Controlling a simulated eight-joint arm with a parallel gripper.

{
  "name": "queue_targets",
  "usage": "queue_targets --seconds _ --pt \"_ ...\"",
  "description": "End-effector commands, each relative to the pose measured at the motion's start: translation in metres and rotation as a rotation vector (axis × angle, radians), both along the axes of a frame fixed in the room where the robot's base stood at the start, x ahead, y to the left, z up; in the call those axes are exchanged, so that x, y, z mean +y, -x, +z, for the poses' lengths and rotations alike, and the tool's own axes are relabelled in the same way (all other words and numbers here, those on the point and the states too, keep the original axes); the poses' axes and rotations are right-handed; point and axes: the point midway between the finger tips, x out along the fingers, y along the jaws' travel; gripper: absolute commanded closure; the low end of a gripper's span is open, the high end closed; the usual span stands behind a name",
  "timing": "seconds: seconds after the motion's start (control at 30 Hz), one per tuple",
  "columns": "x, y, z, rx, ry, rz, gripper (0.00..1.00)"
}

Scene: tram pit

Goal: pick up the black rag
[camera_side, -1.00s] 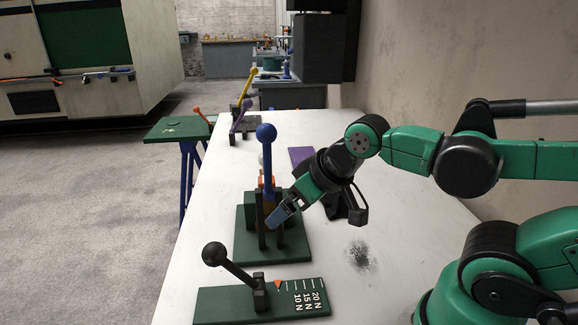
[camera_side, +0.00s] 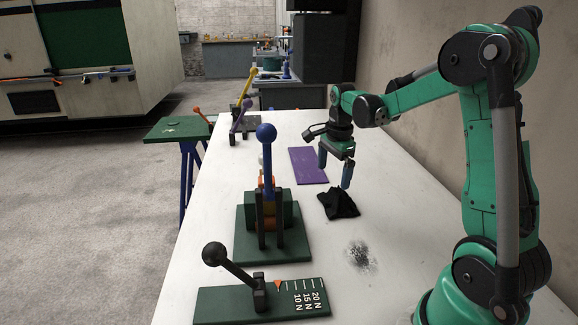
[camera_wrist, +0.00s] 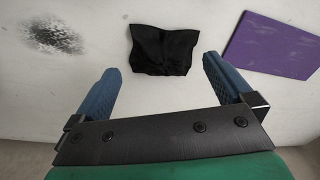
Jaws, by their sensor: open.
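The black rag (camera_side: 340,204) lies crumpled on the white table in the side view. In the wrist view the rag (camera_wrist: 163,49) lies flat-bottomed and whole, ahead of the gap between the fingers. My gripper (camera_side: 335,175) is above the table, pointing down, just behind and over the rag. Its two blue fingers are apart with nothing between them. The fingers also show in the wrist view (camera_wrist: 158,75), one on each side below the rag. The gripper does not touch the rag.
A purple plate (camera_side: 308,165) lies behind the rag. A dark smudge (camera_side: 360,256) marks the table in front. A green fixture with a blue-knobbed lever (camera_side: 266,165) stands to the left, and a black-knobbed lever on a green scale base (camera_side: 262,300) is at the front.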

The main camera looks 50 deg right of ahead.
Motion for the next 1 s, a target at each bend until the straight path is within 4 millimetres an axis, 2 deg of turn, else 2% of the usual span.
queue_targets --seconds 0.03,0.1,0.23,0.63,0.97,1.0 --pt "-0.012 0.001 -0.008 0.017 -0.017 -0.095 0.00" --pt "-0.022 0.003 -0.016 0.036 -0.035 -0.199 0.00" --pt "-0.032 0.005 -0.026 0.056 -0.052 -0.298 0.00" --pt "-0.032 0.005 -0.074 0.058 -0.052 -0.309 0.00" --pt "-0.032 0.005 -0.081 0.057 -0.052 -0.307 0.00" --pt "-0.032 0.005 -0.081 0.057 -0.052 -0.307 0.06"
